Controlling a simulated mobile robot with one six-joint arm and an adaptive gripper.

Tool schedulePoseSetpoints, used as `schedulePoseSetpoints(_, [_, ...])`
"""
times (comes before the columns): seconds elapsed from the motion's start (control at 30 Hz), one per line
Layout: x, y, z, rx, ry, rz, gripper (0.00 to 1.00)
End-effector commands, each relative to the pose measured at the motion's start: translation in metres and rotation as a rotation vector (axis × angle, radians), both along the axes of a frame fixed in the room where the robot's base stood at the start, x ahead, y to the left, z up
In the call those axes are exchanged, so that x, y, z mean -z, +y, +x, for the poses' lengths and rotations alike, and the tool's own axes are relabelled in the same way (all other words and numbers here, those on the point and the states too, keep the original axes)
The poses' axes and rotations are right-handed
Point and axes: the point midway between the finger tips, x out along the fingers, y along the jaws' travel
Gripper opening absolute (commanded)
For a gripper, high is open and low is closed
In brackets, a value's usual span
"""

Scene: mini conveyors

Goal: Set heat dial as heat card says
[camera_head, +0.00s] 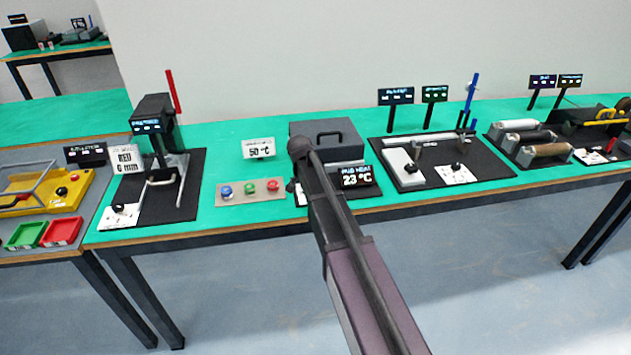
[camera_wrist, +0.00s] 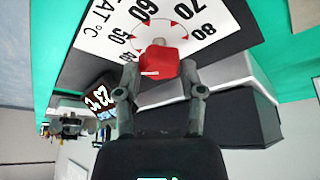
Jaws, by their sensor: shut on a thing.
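The heat card (camera_head: 259,148) stands behind the row of buttons and reads 50 °C. The heater's display (camera_head: 356,177) reads 23 °C in the head view and also shows in the wrist view (camera_wrist: 98,100). The heat dial has a white face (camera_wrist: 158,27) with a scale including 50, 60, 70 and 80 around a red knob (camera_wrist: 158,65). My gripper (camera_wrist: 160,82) is shut on the red knob, one finger on each side. A pale line shows on the knob; which number the knob points to is unclear. My arm hides most of the dial in the head view.
A grey lidded box (camera_head: 325,132) stands behind the display. A plate with blue, green and red buttons (camera_head: 250,191) lies left of my arm. A black press with a red lever (camera_head: 155,130) stands farther left. A blue-handled station (camera_head: 430,160) stands to the right.

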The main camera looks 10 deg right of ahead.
Motion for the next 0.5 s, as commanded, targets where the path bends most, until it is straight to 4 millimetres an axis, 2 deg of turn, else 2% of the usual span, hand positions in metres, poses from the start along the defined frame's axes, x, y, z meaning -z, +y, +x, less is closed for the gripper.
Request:
schedulePoseSetpoints(0.2, [0.0001,0.0002,0.0024,0.181,0.0,0.0,0.03])
schedulePoseSetpoints(0.5, [0.0002,0.0003,0.0019,0.327,0.0,0.001,0.03])
